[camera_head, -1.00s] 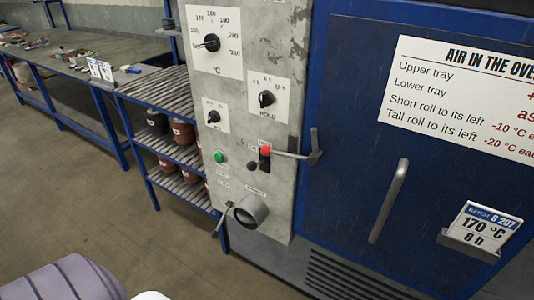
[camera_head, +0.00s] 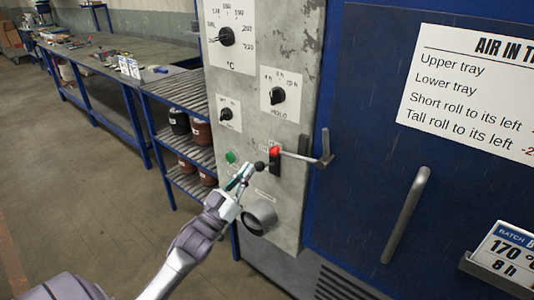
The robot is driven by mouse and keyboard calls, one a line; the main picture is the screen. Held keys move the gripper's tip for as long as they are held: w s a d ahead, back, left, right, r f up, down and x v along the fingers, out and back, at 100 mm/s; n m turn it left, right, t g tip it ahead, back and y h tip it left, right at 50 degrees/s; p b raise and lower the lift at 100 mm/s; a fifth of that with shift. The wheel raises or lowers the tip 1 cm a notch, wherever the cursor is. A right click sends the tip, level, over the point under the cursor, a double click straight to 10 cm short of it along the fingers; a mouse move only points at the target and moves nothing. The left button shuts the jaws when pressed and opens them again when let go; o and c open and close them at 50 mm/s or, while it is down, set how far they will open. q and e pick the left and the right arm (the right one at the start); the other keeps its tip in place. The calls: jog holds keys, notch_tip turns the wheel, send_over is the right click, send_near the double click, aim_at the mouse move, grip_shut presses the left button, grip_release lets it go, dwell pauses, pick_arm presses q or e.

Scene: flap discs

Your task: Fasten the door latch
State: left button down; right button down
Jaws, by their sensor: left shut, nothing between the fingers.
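The door latch (camera_head: 304,157) is a grey metal bar that crosses from the control panel toward the blue oven door (camera_head: 370,130). Its right end meets a short upright piece at the door's edge. A red knob (camera_head: 275,150) shows at its left end, over a dark block; I cannot tell whether the knob is part of the latch. The door looks closed. My left gripper (camera_head: 246,174) is shut and empty in front of the panel, left of and below the red knob, close to a small black knob (camera_head: 259,166). I cannot tell whether it touches the panel. My right gripper is out of view.
The panel (camera_head: 255,120) carries dials, a green button (camera_head: 231,157) and a round grey port (camera_head: 260,217) below my gripper. A door handle (camera_head: 404,215) and a batch card (camera_head: 508,250) stand out on the right. Shelves with jars (camera_head: 180,122) are at left.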

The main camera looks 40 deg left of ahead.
pick_arm(q)
jog(key=shift+s+r, duration=0.2)
jog(key=shift+r, duration=0.45)
jog(key=a+p+x, duration=0.1)
jog(key=p+x, duration=0.2)
jog(key=x, duration=0.7)
jog(key=f, duration=0.2)
jog(key=d+f, duration=0.1)
jog(key=f, duration=0.1)
jog(key=shift+w+d, duration=0.1)
jog(key=shift+w, duration=0.25)
